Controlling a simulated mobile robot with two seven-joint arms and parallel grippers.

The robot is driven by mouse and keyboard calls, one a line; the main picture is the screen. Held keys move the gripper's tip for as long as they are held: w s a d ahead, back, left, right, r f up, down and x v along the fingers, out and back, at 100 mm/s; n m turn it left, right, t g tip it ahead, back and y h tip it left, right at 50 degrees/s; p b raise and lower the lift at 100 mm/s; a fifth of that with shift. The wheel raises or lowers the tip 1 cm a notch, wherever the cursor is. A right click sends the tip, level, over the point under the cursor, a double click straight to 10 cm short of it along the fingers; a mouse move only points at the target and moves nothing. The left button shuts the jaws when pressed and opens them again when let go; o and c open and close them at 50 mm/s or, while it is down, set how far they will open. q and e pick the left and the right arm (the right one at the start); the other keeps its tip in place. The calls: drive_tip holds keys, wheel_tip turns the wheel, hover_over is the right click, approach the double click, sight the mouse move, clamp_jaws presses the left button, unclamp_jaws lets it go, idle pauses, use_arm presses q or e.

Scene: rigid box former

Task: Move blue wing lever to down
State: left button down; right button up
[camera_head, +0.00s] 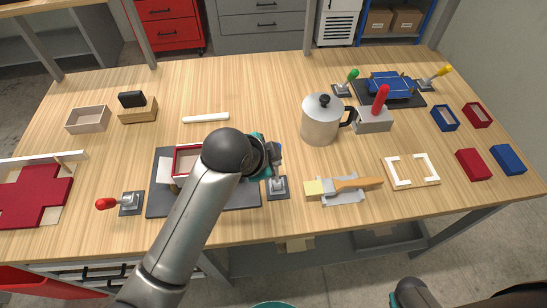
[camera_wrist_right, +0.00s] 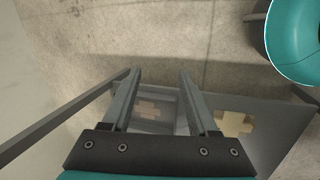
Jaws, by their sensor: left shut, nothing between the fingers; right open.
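The lever with the blue knob (camera_head: 279,147) stands at the right end of the dark forming plate (camera_head: 250,196). Its small grey base (camera_head: 277,190) shows, but my left gripper (camera_head: 275,158) hides most of its handle. The left gripper is shut with nothing held, right at the lever; I cannot tell whether it touches it. A red-rimmed box (camera_head: 186,160) sits on the plate, partly hidden by my left arm. My right gripper (camera_wrist_right: 159,73) is open and empty in the right wrist view, above the floor, away from the lever.
A red-knobbed lever (camera_head: 106,203) stands left of the plate. A metal kettle (camera_head: 319,120) stands behind and right of the left gripper. A brush (camera_head: 358,183) lies on a grey holder to the right. Green (camera_head: 352,75) and yellow (camera_head: 443,71) levers flank a blue form at the back.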

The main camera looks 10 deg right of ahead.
drive_tip(key=s+a+f+n+t+y, duration=0.1)
drive_tip(key=s+a+f+n+y, duration=0.15)
drive_tip(key=a, duration=0.75)
drive_tip(key=s+a+f+n+t+y, duration=0.1)
drive_tip(key=s+a, duration=0.2)
drive_tip(key=a, duration=0.6)
use_arm(q)
drive_tip(key=w+g+p, duration=0.2)
drive_tip(key=p, duration=0.3)
drive_tip(key=shift+w+r, duration=0.15)
drive_tip(key=shift+w, duration=0.2)
drive_tip(key=shift+w+f+p, duration=0.3)
drive_tip(key=shift+w+p, duration=0.25)
drive_tip(key=shift+w, duration=0.05)
use_arm(e)
drive_tip(key=shift+w+a+r, duration=0.1)
drive_tip(key=shift+a+r, duration=0.1)
drive_tip(key=shift+r, duration=1.3)
drive_tip(key=shift+a+r, duration=0.2)
drive_tip(key=shift+r, duration=1.25)
use_arm(q)
drive_tip(key=shift+a+r, duration=0.1)
drive_tip(key=shift+r, duration=0.05)
